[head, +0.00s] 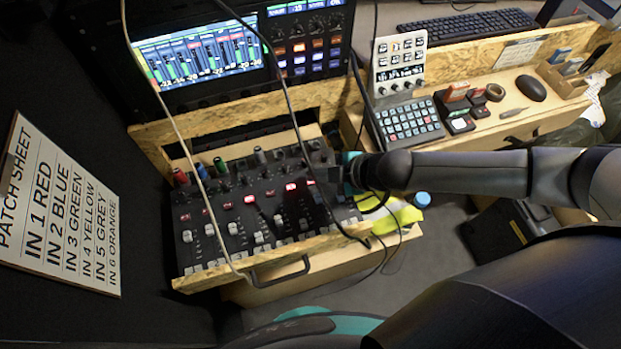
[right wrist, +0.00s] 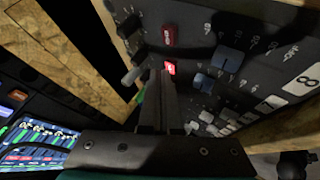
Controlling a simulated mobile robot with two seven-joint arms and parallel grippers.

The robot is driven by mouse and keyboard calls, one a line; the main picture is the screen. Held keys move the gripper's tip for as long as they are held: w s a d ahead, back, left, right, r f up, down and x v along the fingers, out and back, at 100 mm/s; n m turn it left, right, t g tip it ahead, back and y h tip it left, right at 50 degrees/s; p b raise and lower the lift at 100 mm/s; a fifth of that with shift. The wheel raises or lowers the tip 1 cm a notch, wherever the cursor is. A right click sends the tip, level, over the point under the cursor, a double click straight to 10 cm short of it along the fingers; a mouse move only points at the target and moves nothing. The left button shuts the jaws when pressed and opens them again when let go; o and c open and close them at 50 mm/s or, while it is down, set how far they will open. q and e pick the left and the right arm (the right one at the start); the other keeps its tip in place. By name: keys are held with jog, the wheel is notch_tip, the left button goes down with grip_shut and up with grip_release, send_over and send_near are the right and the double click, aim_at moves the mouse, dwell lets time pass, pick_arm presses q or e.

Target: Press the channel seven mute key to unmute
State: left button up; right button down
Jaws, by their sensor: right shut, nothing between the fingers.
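The mixer (head: 262,215) is a dark panel with rows of knobs, faders and red mute keys, in a wooden drawer. Several of its mute keys glow red, one lit key (head: 291,187) being right of the middle. My right gripper (head: 338,174) is at the mixer's right end, shut and empty. In the right wrist view its closed fingertips (right wrist: 167,78) overlap the lower edge of a glowing red key (right wrist: 170,67); I cannot tell touch from a small gap. A darker red key (right wrist: 169,35) is above it. Channel numbers by the keys are not clearly readable. My left gripper is not in view.
Cables hang across the mixer (head: 205,185). A patch sheet (head: 58,205) is at the left, and a level screen (head: 197,55) is behind. A keypad (head: 408,122) and black mouse (head: 531,88) are on the wooden desk. A yellow cloth-like item (head: 400,217) lies by the drawer.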

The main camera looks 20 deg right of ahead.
jog(key=shift+f, duration=0.25)
dwell(0.4)
jog(key=shift+r, duration=0.1)
jog(key=shift+r+p, duration=0.65)
jog(key=shift+p, duration=0.2)
notch_tip(320, 180, up, 6)
jog(key=p, duration=0.6)
jog(key=shift+p, duration=0.35)
jog(key=shift+f, duration=0.1)
